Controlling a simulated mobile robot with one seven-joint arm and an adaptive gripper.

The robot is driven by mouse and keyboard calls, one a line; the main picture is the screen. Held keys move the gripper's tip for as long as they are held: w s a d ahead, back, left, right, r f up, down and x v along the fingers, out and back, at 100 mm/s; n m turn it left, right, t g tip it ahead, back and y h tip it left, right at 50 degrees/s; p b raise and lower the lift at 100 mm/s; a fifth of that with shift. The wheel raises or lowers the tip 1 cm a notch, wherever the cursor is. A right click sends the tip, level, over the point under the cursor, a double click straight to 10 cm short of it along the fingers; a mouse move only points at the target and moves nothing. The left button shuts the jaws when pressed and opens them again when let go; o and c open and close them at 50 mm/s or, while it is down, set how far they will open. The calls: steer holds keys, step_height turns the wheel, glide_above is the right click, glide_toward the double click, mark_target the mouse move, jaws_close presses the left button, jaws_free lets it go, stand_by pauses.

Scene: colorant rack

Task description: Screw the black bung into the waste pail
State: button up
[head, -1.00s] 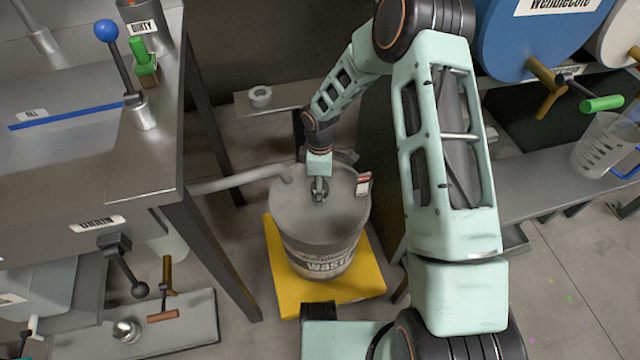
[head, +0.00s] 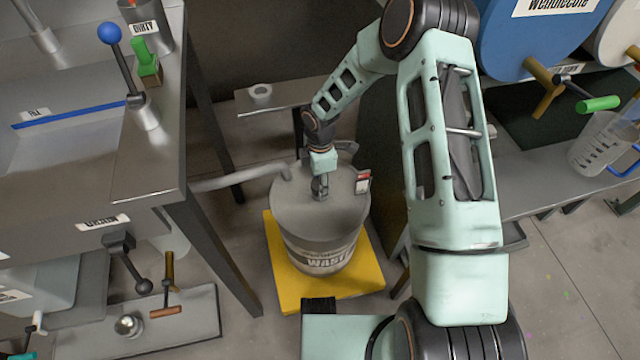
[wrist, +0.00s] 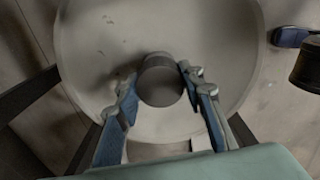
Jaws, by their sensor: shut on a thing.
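The grey waste pail (head: 325,222), with a "WASTE" label on its side, stands upright on a yellow platform. In the wrist view its round lid (wrist: 100,35) fills most of the picture. My gripper (head: 320,192) reaches down to the lid from above. In the wrist view my gripper (wrist: 163,85) has one blue-padded finger on each side of the dark, round black bung (wrist: 160,80) and is shut on it. The bung is at the lid's surface; how deep it sits in the opening cannot be told.
The yellow platform (head: 365,282) is under the pail. A grey pipe (head: 235,181) runs from the left to the pail's top.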

steer(key=shift+f+m+b, duration=0.15)
steer(key=shift+m+b, duration=0.3)
steer(key=shift+m, duration=0.55)
steer(key=m+b, duration=0.1)
steer(key=m, duration=0.3)
steer(key=shift+o, duration=0.2)
steer(key=m+b, duration=0.1)
steer(key=m, duration=0.4)
steer(key=shift+b, duration=0.3)
steer(key=m, duration=0.2)
steer(key=shift+m, duration=0.4)
steer(key=shift+c, duration=0.2)
steer(key=o, duration=1.1)
